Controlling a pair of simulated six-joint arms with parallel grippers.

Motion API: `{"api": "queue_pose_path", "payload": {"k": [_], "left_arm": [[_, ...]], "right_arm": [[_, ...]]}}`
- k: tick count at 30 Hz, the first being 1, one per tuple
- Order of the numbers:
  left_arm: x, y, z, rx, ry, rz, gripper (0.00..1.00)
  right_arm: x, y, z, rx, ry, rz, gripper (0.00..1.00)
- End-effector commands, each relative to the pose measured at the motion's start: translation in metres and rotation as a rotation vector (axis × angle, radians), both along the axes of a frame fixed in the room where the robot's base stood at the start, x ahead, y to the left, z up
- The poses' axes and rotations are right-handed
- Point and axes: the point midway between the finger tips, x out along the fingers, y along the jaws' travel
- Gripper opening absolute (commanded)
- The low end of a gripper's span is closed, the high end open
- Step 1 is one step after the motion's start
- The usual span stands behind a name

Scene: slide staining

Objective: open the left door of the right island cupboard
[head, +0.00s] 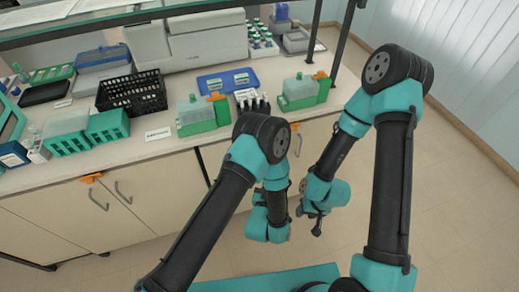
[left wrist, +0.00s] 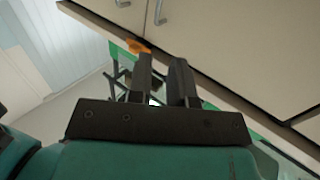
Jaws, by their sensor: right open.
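The right island cupboard's pale left door (head: 222,156) shows in part in the head view; my left arm hides much of it. A grey handle (head: 299,146) and an orange piece (head: 295,127) show beside that arm. In the left wrist view, two grey handles (left wrist: 160,12) and an orange piece (left wrist: 138,46) lie beyond the fingers, on pale doors (left wrist: 235,50) that look shut. My left gripper (left wrist: 163,75) is open and empty, apart from the handles; its fingers are hidden in the head view. My right gripper (head: 309,217) is open and empty, low in front of the island.
The left cupboard (head: 60,215) has two handles and an orange piece (head: 92,178). The worktop above carries green boxes (head: 200,115), a black basket (head: 132,93), a blue tray (head: 228,80) and a machine (head: 195,40). The tiled floor (head: 465,200) at right is clear.

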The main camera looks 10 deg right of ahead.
Motion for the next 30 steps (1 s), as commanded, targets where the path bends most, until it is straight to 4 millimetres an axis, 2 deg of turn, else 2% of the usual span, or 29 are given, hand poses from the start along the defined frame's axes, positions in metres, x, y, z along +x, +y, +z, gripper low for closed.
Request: {"api": "queue_pose_path", "payload": {"k": [11, 17, 23, 30], "left_arm": [[-0.003, -0.004, 0.002, -0.003, -0.026, -0.003, 0.2], [0.005, -0.007, 0.002, -0.005, -0.026, -0.001, 0.2], [0.028, -0.016, 0.003, -0.006, -0.027, 0.0, 0.2], [0.066, -0.032, 0.003, -0.006, -0.027, 0.0, 0.2]], "right_arm": [[0.0, 0.0, 0.0, 0.0, 0.0, -0.001, 0.43], [0.0, 0.0, 0.0, 0.0, 0.0, -0.001, 0.43], [0.0, 0.0, 0.0, 0.0, 0.0, -0.001, 0.43], [0.0, 0.0, 0.0, 0.0, 0.0, -0.001, 0.43]]}}
